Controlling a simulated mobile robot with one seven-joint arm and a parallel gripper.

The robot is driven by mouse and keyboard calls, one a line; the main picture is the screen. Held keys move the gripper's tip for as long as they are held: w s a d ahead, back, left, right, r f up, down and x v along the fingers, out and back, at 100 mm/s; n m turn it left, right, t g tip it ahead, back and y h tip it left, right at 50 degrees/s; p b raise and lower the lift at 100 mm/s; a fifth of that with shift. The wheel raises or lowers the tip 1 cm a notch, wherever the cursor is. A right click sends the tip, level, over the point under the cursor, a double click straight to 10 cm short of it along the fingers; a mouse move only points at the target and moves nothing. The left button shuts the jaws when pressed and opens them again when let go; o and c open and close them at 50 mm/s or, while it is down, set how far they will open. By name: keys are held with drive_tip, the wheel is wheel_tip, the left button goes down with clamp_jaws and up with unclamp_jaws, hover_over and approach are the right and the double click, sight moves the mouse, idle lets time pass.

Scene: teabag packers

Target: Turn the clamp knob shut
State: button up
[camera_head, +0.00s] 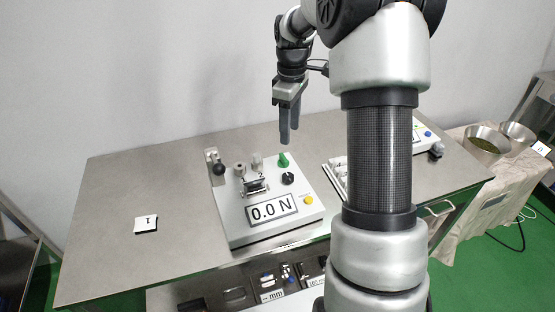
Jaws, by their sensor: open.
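A white tester (236,222) with a display reading "0.0 N" stands on the steel table. A small metal clamp-like fixture (255,187) sits on its top, above the display. A black round knob (288,178) is to the right of the fixture, with a green knob (283,160) just behind it. A black ball-shaped knob (219,169) is at the tester's left back corner. Which one is the clamp knob I cannot tell for sure. My gripper (289,137) points down above the tester's back right, open and empty, apart from the knobs.
A yellow button (308,200) is at the tester's right front. A white card (146,224) lies on the clear left part of the table (110,190). My arm hides much of another device (424,137) at right. Metal bowls (484,145) stand beyond. An open drawer (240,284) is below.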

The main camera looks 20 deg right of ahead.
sight(288, 176)
wheel_tip(288, 176, down, 17)
drive_tip(key=shift+s+f+b, duration=0.1)
drive_tip(key=shift+b, duration=0.45)
drive_tip(key=shift+c, duration=0.4)
drive_tip(key=c, duration=1)
drive_tip(key=shift+o, duration=0.2)
